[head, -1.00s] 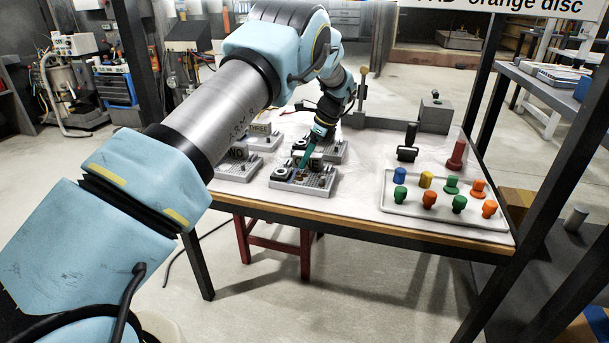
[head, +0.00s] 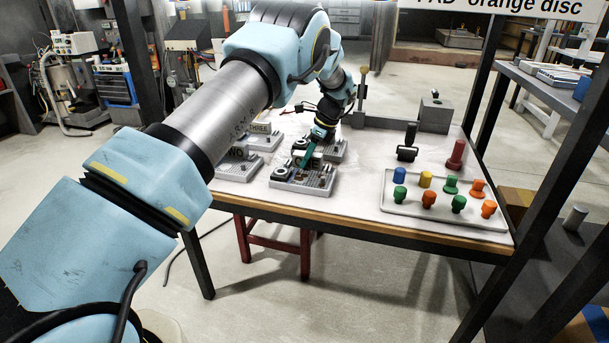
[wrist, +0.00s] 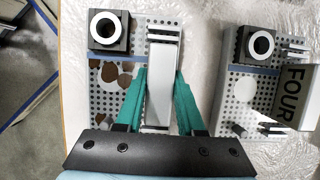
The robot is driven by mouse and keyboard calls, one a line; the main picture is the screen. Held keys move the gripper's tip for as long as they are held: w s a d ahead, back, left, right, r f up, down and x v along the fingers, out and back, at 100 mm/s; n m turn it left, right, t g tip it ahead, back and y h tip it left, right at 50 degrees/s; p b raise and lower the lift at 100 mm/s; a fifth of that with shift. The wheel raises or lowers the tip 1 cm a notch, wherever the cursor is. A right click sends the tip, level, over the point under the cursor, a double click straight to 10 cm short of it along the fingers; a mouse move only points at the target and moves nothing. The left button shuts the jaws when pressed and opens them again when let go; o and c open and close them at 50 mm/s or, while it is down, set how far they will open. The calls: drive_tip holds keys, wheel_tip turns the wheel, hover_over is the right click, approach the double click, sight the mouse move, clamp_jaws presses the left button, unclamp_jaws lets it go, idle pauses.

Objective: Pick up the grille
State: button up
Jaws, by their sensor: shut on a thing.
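The grille is a grey perforated plate (head: 288,184) near the front of the table, marked ONE. It also shows in the wrist view (wrist: 102,45), with a dark block bearing a white ring, and brown discs. A raised pale block stands on it between my fingers. My gripper (head: 304,164) points down over the plate. In the wrist view, its two teal fingers (wrist: 160,76) flank the pale block and are shut on it. I cannot see any clear gap under the plate.
Similar perforated plates stand close left and behind; one marked FOUR (wrist: 250,85) is close on the right in the wrist view. A white tray (head: 390,212) with several coloured pegs is at the right. Black table legs flank the table.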

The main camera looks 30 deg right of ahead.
clamp_jaws()
drive_tip(key=shift+r, duration=0.1)
idle(0.8)
